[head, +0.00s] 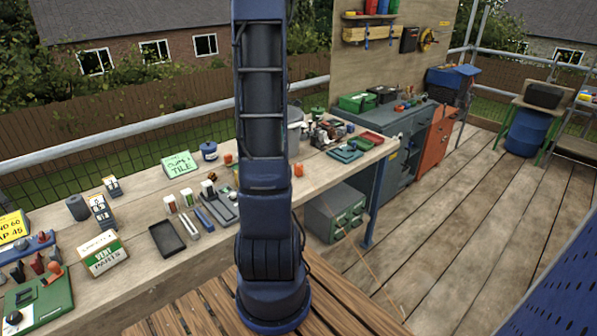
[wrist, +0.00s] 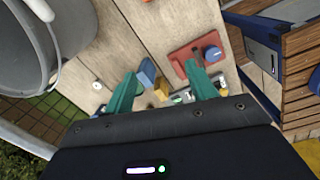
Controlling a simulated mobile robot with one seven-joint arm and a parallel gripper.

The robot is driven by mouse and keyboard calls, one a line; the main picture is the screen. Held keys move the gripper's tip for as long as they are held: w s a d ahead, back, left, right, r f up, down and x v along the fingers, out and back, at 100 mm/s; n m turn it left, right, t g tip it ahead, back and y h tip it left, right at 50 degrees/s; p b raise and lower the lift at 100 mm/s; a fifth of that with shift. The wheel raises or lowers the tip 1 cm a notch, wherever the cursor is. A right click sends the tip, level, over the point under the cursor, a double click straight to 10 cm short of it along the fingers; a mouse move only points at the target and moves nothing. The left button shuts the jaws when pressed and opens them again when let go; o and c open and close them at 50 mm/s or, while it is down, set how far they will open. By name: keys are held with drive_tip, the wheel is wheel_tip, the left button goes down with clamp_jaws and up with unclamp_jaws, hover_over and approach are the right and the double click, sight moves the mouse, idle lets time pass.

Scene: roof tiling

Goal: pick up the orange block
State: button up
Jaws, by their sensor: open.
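My gripper (wrist: 160,70) shows in the wrist view with its two green fingers spread apart. It is empty, above the bench. A small yellow-orange block (wrist: 161,90) lies between and below the fingers, beside a blue block (wrist: 147,72). I cannot tell which of these is the orange block. My gripper is out of sight in the head view.
The wooden bench (head: 137,208) holds a dark tray (head: 167,239), a green-and-white parts box (head: 103,254) and several small tools. In the wrist view, a grey bucket (wrist: 40,50) stands at the upper left and a red tray (wrist: 195,55) lies near the right finger.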

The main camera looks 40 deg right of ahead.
sight(298, 164)
drive_tip(key=d+f+n, duration=0.1)
drive_tip(key=d+f, duration=0.2)
drive_tip(key=s+d+f+n, duration=0.1)
drive_tip(key=d+f, duration=0.1)
drive_tip(key=d, duration=0.1)
drive_tip(key=s+d+f+n, duration=0.1)
drive_tip(key=d+f, duration=0.2)
drive_tip(key=d, duration=0.1)
drive_tip(key=shift+f+g+y, duration=0.3)
drive_tip(key=shift+f, duration=0.05)
wheel_tip(298, 164, down, 5)
drive_tip(key=shift+f, duration=0.2)
drive_tip(key=shift+w+f, duration=0.15)
drive_tip(key=shift+f, duration=1.2)
drive_tip(key=shift+w+f, duration=0.15)
drive_tip(key=shift+f, duration=1.15)
drive_tip(key=c, duration=1.1)
drive_tip(key=shift+o, duration=0.2)
drive_tip(key=shift+r, duration=0.15)
